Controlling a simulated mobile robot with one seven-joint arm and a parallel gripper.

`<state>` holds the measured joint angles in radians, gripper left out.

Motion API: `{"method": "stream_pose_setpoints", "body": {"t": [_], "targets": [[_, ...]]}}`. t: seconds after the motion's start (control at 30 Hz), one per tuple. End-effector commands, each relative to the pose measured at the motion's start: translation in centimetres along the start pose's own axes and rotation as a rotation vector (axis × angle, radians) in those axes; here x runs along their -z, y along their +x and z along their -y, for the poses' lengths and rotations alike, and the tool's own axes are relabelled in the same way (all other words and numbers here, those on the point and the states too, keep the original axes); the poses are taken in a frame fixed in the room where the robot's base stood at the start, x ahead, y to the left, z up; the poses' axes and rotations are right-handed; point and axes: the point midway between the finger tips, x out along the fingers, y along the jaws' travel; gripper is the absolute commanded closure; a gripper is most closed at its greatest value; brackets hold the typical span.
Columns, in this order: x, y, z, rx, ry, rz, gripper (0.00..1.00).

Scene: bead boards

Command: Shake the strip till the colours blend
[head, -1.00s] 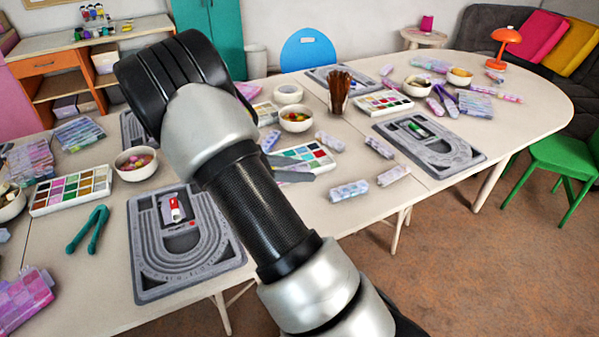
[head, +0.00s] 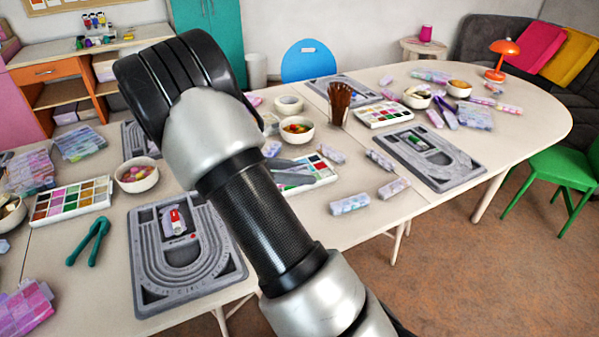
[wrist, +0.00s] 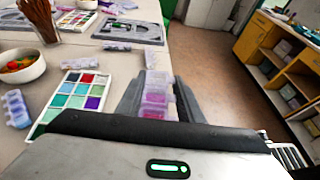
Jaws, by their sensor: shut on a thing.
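In the wrist view my gripper (wrist: 157,96) is shut on a clear compartment strip (wrist: 155,99). The strip points away from the palm between the two grey fingers. Its visible contents are magenta-pink, with paler lilac and pink sections. The colours show as separate patches; whether they are mixed inside each section is too small to tell. The strip is held off the floor, near the table's edge. In the head view my arm hides most of the gripper; a grey finger shows over the table, and I cannot make out the held strip there.
On the table (head: 330,225) lie other strips (head: 349,204), a bead board (head: 140,280), another bead board (head: 470,172), a paint palette (head: 328,176), a bead bowl (head: 297,138) and a brush jar (head: 339,118). In the wrist view, open floor (wrist: 215,90) lies right of the gripper.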

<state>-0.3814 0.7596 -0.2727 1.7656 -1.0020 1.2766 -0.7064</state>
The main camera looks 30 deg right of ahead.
Motion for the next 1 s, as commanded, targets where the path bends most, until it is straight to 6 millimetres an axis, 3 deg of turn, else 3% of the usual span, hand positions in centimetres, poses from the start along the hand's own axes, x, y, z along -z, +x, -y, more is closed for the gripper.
{"method": "stream_pose_setpoints", "body": {"t": [0.03, 0.07, 0.1, 0.17, 0.3, 0.33, 0.4, 0.43, 0.87, 1.0], "targets": [[-3.0, -1.2, -0.2, -0.007, 0.022, -0.006, 0.88], [-2.6, -1.1, -0.1, -0.004, 0.014, -0.003, 0.88], [0.1, 0.1, 0.1, 0.002, -0.001, 0.002, 0.88], [2.4, 1.1, 0.0, 0.001, 0.001, 0.001, 0.88], [-3.0, -1.3, -0.2, -0.006, 0.020, -0.005, 0.88], [-2.0, -0.8, -0.1, -0.002, 0.009, -0.002, 0.88], [2.0, 0.9, 0.0, 0.002, -0.001, 0.003, 0.88], [2.4, 1.1, -0.1, 0.000, 0.003, 0.001, 0.88], [2.0, 0.9, -0.2, -0.003, 0.012, -0.002, 0.88], [1.8, -0.8, -0.1, -0.071, -0.015, 0.003, 0.88]]}}
